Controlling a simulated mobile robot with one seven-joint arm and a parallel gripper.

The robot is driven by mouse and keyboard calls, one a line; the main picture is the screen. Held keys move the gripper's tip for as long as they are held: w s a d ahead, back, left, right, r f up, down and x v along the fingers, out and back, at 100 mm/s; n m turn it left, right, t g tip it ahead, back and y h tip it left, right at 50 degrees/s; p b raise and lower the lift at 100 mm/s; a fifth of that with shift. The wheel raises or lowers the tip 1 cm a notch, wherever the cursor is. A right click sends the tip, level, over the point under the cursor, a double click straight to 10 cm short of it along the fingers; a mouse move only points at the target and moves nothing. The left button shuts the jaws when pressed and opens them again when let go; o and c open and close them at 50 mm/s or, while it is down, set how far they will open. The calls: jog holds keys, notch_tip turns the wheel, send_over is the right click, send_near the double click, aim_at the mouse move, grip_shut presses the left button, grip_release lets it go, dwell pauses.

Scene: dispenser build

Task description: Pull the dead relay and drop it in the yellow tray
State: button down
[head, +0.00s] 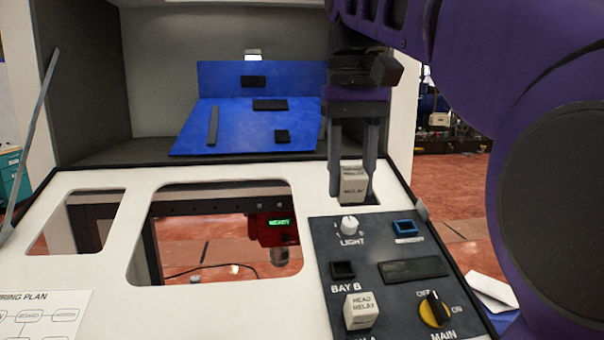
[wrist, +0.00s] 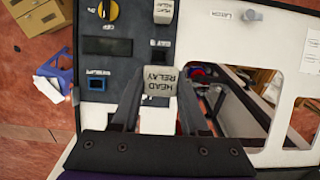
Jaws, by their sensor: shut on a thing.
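My gripper (head: 352,168) is shut on a small off-white relay block (head: 353,186), held above the far end of the dark control panel. A similar off-white relay (head: 361,311) sits on the panel near the bay A label, which is partly cut off. The bay B socket (head: 342,270) looks dark and empty. I cannot tell from the lettering which relay is dead. I do not see the yellow tray.
The dark panel (head: 322,233) bears a LIGHT knob (head: 348,225), a blue-edged button (head: 404,228), a dark display (head: 413,269) and a yellow-and-black MAIN switch (head: 434,311). Left of it is a white top with openings (head: 120,260). A blue board (head: 240,128) stands behind.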

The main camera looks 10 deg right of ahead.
aim_at(355, 175)
jog(key=shift+s+r+p, duration=0.3)
jog(key=shift+r+p, duration=0.1)
jog(key=shift+r, duration=0.25)
jog(key=shift+s+r+p, duration=0.25)
jog(key=shift+r+p, duration=0.15)
jog(key=shift+r, duration=0.3)
jog(key=shift+s+r+p, duration=0.3)
jog(key=shift+r+p, duration=0.1)
jog(key=shift+r, duration=0.25)
jog(key=f+b, duration=0.1)
jog(key=f, duration=0.1)
jog(key=w+f+b, duration=0.1)
jog(key=f+b, duration=0.1)
jog(key=w+f+b, duration=0.1)
jog(key=f+b, duration=0.1)
jog(key=shift+w+f, duration=0.15)
jog(key=shift+w, duration=0.05)
jog(key=shift+w+r+p, duration=0.15)
jog(key=shift+r+p, duration=0.1)
jog(key=shift+p, duration=0.05)
jog(key=shift+f, duration=0.1)
jog(key=shift+d, duration=0.15)
